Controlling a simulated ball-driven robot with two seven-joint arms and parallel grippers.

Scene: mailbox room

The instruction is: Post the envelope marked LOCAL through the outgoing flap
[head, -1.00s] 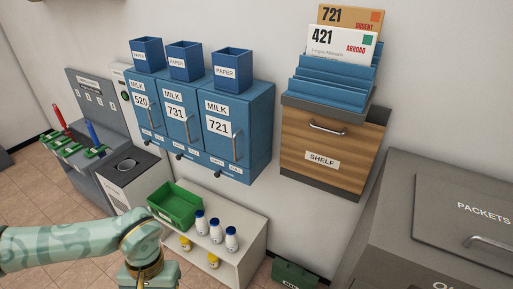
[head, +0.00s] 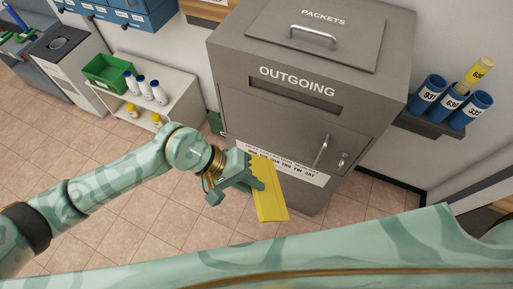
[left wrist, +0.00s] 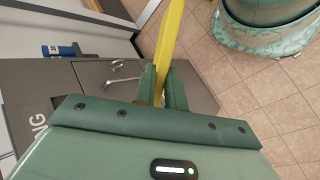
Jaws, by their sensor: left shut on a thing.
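A yellow envelope (head: 270,198) is in the jaws of my left gripper (head: 248,178), in front of the outgoing box's lower front and apart from its slot. No LOCAL mark can be read on it. In the left wrist view the envelope (left wrist: 171,38) shows edge-on as a yellow strip between the fingers of the left gripper (left wrist: 162,88). The grey outgoing box (head: 262,118) carries the word OUTGOING above a dark horizontal slot with its flap (head: 308,93), up and right of the gripper. My right gripper is out of view.
A PACKETS hatch (head: 325,30) with a handle tops the box. A door handle (head: 321,150) sticks out of its front. Blue tubes (head: 430,92) stand on a shelf at right. A low white shelf (head: 180,108) with bottles and a green crate (head: 107,76) stands left.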

